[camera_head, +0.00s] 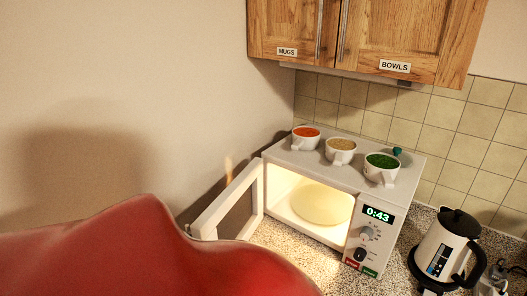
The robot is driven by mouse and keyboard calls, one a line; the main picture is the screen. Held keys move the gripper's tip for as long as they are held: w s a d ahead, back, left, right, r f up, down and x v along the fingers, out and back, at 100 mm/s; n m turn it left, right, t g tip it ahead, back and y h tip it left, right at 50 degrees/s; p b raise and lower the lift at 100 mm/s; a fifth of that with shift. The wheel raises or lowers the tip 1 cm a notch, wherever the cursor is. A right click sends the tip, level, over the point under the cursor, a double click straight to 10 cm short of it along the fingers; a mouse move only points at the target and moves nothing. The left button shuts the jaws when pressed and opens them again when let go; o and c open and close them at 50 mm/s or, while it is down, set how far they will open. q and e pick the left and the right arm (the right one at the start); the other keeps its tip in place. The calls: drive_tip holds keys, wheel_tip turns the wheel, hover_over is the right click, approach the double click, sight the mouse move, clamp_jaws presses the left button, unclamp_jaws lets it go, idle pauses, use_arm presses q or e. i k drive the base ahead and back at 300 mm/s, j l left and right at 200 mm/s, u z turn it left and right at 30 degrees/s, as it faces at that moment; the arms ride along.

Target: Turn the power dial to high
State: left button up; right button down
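The white microwave (405,178) stands on the counter with its door (228,207) swung open to the left. Its cavity is lit and shows a round plate (321,206). The control panel on the right has a green display (377,214) reading 0:43. Below it are a grey dial (366,233) with marks around it and a dark dial (360,254). The labels are too small to read, so I cannot tell which is the power dial or its setting. Neither gripper is in view.
Three white cups with orange (306,132), tan (342,144) and green (382,161) contents stand on the microwave. A white and black kettle (443,249) stands to its right. Wooden cabinets (408,40) hang above. A large red shape close to the camera hides the lower left.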

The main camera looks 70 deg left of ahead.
sight(360, 255)
drive_tip(key=u, duration=1.6)
drive_tip(key=k+u, duration=0.2)
drive_tip(key=i+l, duration=0.05)
